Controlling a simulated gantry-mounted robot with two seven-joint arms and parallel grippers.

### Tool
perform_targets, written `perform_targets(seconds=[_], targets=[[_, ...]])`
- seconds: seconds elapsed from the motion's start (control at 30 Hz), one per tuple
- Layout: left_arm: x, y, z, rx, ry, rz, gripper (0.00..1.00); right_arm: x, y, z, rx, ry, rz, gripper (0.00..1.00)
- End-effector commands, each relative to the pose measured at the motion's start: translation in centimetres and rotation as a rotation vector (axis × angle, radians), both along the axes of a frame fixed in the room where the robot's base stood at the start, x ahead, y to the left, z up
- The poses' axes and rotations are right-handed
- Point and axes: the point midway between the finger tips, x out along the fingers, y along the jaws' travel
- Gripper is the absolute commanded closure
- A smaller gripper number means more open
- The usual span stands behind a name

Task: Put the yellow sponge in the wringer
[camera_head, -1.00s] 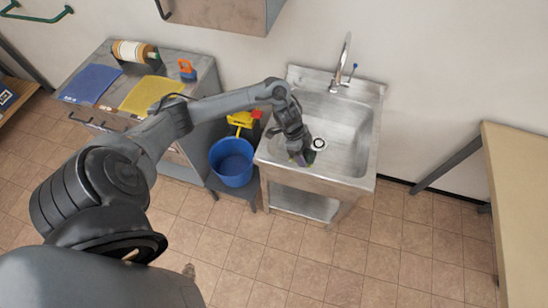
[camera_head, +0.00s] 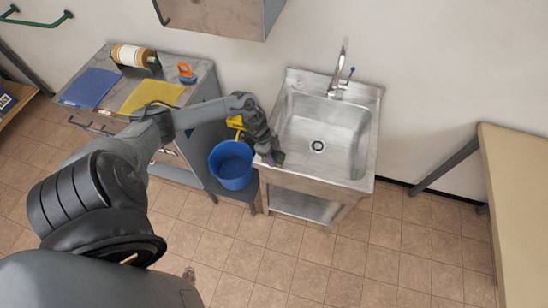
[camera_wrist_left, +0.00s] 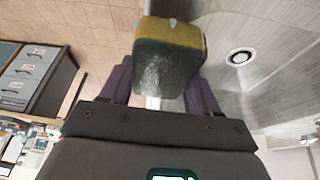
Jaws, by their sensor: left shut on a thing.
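My left gripper (camera_head: 272,158) is over the left rim of the sink in the head view, fingers pointing down. In the left wrist view it is shut on the sponge (camera_wrist_left: 170,45), a block with a yellow layer and a dark green layer, held between the two fingers. In the head view the sponge is mostly hidden by the gripper. The yellow wringer (camera_head: 236,123) is at the back of the blue bucket (camera_head: 231,182), left of the gripper, and is partly hidden by my left arm. My right gripper is not in view.
The steel sink (camera_head: 345,178) stands right of the bucket, its basin empty around the drain. A metal cabinet (camera_head: 200,75) at left carries a blue cloth (camera_head: 88,88), a yellow cloth (camera_head: 150,94) and a roll (camera_head: 135,54). A pale table (camera_head: 515,200) is at far right.

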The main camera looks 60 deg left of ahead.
Motion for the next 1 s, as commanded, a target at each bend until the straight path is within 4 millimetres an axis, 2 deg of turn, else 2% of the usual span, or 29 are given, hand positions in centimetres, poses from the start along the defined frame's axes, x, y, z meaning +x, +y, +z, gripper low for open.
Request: perform_targets(seconds=[0.03, 0.2, 0.53, 0.57, 0.7, 0.73, 1.0], targets=[[0.0, -0.1, -0.7, -0.003, 0.002, 0.003, 0.63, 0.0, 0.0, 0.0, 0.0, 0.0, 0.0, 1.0], [0.0, -0.1, -1.8, -0.002, 0.0, 0.001, 0.63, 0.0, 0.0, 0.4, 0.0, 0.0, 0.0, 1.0], [0.0, -0.1, -2.1, -0.001, 0.001, 0.0, 0.63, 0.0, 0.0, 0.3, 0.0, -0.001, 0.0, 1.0], [0.0, -0.1, -2.1, -0.001, 0.001, 0.0, 0.37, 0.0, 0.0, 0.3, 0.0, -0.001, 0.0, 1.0], [0.0, -0.1, -2.1, -0.001, 0.001, 0.0, 0.16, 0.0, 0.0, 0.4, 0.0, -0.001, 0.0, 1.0], [0.0, -0.1, -2.1, -0.001, 0.001, 0.0, 0.13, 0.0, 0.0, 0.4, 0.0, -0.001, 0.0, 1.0], [0.0, -0.1, -2.1, 0.0, 0.0, 0.0, 0.13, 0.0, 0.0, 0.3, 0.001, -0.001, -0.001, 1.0]])
